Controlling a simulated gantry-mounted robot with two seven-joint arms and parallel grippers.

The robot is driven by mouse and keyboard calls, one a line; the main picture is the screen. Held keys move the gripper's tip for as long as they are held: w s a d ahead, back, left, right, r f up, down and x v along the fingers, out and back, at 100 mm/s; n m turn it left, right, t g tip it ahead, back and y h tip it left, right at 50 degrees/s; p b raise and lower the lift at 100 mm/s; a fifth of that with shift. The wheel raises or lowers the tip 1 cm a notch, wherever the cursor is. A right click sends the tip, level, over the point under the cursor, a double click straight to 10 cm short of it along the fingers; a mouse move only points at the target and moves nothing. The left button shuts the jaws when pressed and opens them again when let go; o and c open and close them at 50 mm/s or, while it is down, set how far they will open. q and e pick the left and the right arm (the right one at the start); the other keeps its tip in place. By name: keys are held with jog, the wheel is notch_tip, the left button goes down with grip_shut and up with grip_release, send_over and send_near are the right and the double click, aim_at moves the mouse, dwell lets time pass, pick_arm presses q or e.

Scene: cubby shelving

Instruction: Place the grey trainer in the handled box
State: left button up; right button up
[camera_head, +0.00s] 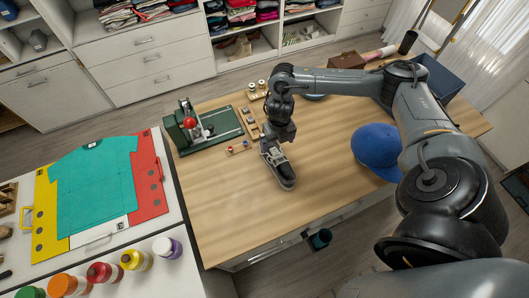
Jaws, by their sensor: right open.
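The grey trainer (281,172) is dark with a pale sole edge and laces. It lies on the wooden table, its toe towards the table's front edge. My right gripper (270,146) is open, pointing down right at the trainer's far end; I cannot tell whether its fingers touch the shoe. The gripper and wrist hide part of that end. A dark blue open box (447,83) stands at the table's far right, partly behind my right arm; no handle is clear on it. My left gripper is not in view.
A blue cap (377,146) lies right of the trainer. A green machine (203,129) with a red knob stands to the left, with small parts beside it. A brown case (347,61) sits at the back. The front middle of the table is clear.

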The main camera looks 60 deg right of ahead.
aim_at(277, 150)
jog(key=f, duration=0.4)
jog(key=shift+s+a+f, duration=0.1)
jog(key=shift+s+f, duration=0.15)
jog(key=shift+f, duration=0.05)
jog(key=shift+w+f, duration=0.1)
jog(key=shift+f, duration=0.35)
jog(key=f, duration=0.4)
jog(key=shift+a+f+p, duration=0.15)
jog(key=shift+a+p, duration=0.2)
jog(key=shift+p, duration=0.05)
jog(key=shift+f, duration=0.5)
jog(key=shift+c, duration=0.3)
jog(key=c, duration=1.1)
jog(key=shift+r, duration=0.2)
